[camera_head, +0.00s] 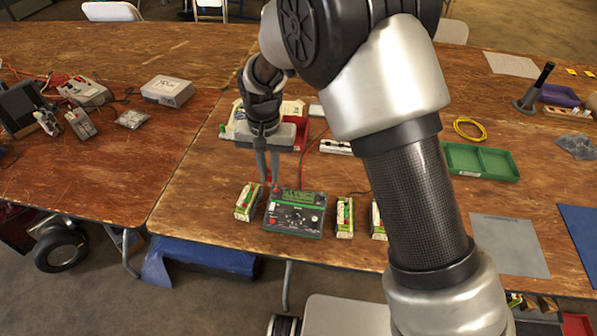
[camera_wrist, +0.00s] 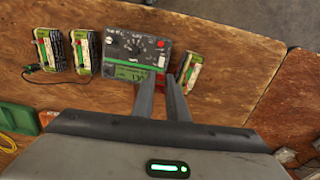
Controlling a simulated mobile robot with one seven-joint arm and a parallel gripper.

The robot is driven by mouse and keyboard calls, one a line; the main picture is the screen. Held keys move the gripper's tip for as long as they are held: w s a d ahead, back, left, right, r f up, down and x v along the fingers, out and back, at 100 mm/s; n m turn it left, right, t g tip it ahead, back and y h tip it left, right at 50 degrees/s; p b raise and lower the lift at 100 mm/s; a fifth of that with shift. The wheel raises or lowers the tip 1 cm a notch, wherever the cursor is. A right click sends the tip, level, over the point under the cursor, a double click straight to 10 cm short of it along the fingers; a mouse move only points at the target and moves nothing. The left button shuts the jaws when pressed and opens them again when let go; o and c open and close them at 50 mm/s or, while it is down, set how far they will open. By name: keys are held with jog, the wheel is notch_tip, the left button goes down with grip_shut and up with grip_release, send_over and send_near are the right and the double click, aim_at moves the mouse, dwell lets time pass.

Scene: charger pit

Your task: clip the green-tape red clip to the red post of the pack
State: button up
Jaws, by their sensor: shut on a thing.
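Two more packs (camera_head: 345,217) (camera_head: 378,221) stand right of the charger, with a dark lead (camera_wrist: 38,76) by them. A green tray (camera_head: 480,161) and yellow cable (camera_head: 469,129) lie right. Bare wood lies left of the packs.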

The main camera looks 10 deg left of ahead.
jog(key=a+f, duration=0.2)
jog(key=a, duration=0.6)
jog(key=shift+a+f+b, duration=0.3)
jog(key=shift+a+b, duration=0.1)
jog(key=shift+s+f, duration=0.1)
jog(key=shift+f+b, duration=2.2)
jog(key=shift+f, duration=1.25)
jog(key=shift+f, duration=0.2)
jog(key=o, duration=0.9)
